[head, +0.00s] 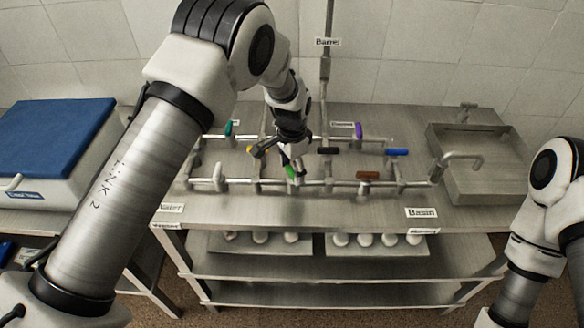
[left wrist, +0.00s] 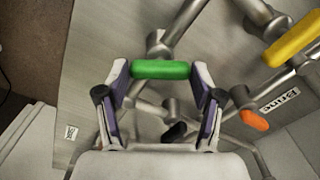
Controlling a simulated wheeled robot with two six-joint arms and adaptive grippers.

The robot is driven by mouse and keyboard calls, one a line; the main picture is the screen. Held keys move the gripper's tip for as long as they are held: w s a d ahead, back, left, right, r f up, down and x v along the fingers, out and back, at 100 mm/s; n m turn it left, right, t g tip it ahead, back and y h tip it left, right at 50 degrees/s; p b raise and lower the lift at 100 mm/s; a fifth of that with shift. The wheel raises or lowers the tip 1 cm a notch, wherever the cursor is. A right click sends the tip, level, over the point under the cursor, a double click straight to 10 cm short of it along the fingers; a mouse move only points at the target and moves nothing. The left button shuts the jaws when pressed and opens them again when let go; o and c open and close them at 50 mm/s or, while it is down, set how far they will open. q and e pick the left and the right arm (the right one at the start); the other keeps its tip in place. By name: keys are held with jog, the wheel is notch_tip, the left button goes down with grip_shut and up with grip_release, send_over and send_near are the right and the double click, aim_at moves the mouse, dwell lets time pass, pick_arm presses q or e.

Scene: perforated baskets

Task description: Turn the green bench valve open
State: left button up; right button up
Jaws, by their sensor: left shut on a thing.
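The green valve handle (head: 291,172) sits on the front pipe run of the steel bench, near its middle. In the left wrist view the green handle (left wrist: 160,69) is a bar lying crosswise between my two finger pads. My left gripper (left wrist: 162,82) is shut on it, with the pads at its two ends. In the head view my left gripper (head: 290,160) comes down onto the handle from above and hides part of it. My right arm shows at the right edge, but its gripper is out of view.
Other handles stand close by: yellow (head: 260,149), black (head: 327,151), brown (head: 368,175), blue (head: 397,152), purple (head: 358,130) and teal (head: 229,127). A steel sink (head: 500,195) is at right. A blue-lidded box (head: 50,140) is at left. The bench front is clear.

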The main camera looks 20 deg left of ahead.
aim_at(292, 171)
pick_arm(q)
jog(key=n, duration=0.6)
jog(key=shift+s+f, duration=0.15)
jog(key=shift+f, duration=0.1)
jog(key=n, duration=0.6)
jog(key=shift+b, duration=0.3)
jog(key=o, duration=1.1)
jog(key=shift+o, duration=0.2)
jog(key=shift+r, duration=0.1)
jog(key=shift+r, duration=0.1)
jog(key=shift+w+r, duration=0.2)
jog(key=shift+r, duration=0.1)
notch_tip(292, 171, up, 11)
